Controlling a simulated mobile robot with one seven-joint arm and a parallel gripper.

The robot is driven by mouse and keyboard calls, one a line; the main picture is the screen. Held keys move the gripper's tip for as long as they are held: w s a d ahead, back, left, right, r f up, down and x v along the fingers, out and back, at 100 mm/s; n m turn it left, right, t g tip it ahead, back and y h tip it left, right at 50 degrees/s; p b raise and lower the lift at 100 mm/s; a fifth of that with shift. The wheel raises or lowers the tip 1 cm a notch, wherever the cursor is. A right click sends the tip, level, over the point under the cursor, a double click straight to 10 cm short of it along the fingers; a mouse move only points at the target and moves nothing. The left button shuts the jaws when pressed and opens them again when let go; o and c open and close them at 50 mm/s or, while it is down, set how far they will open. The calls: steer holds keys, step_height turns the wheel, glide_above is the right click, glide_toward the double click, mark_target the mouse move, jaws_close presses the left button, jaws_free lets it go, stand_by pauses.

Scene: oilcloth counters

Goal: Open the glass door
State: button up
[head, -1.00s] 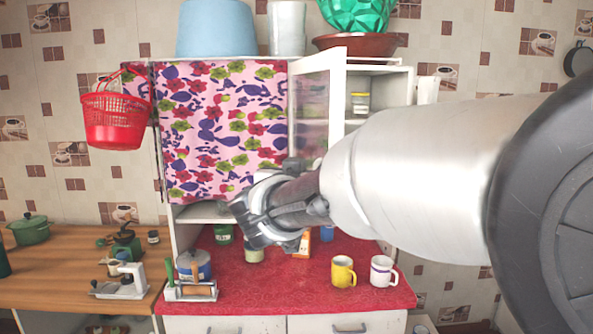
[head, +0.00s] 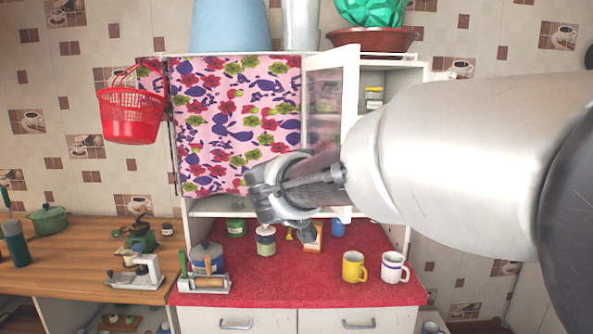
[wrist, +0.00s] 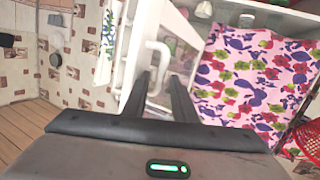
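The glass door (head: 323,108) of the white wall cabinet stands ajar in the head view, its white frame swung out beside the flowered curtain. In the wrist view a white bar handle (wrist: 153,50) shows on the door's white frame. My gripper (wrist: 160,76) has its two dark fingers apart, with the handle's lower end appearing between the fingertips; I cannot tell whether they touch it. In the head view my gripper (head: 280,192) is in front of the cabinet's lower part, and its fingertips are hard to make out there.
A red basket (head: 133,117) hangs left of the flowered curtain (head: 235,120). Below, the red counter (head: 290,284) holds a yellow mug (head: 354,267), a white mug (head: 394,268), jars and a slicer. A brown bowl (head: 372,39) stands on the cabinet top.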

steer(key=s+a, duration=0.4)
steer(key=a, duration=0.5)
steer(key=s+a, duration=0.4)
steer(key=a, duration=0.4)
steer(key=shift+s+a+r, duration=0.15)
steer(key=shift+a, duration=0.25)
stand_by(0.8)
stand_by(0.3)
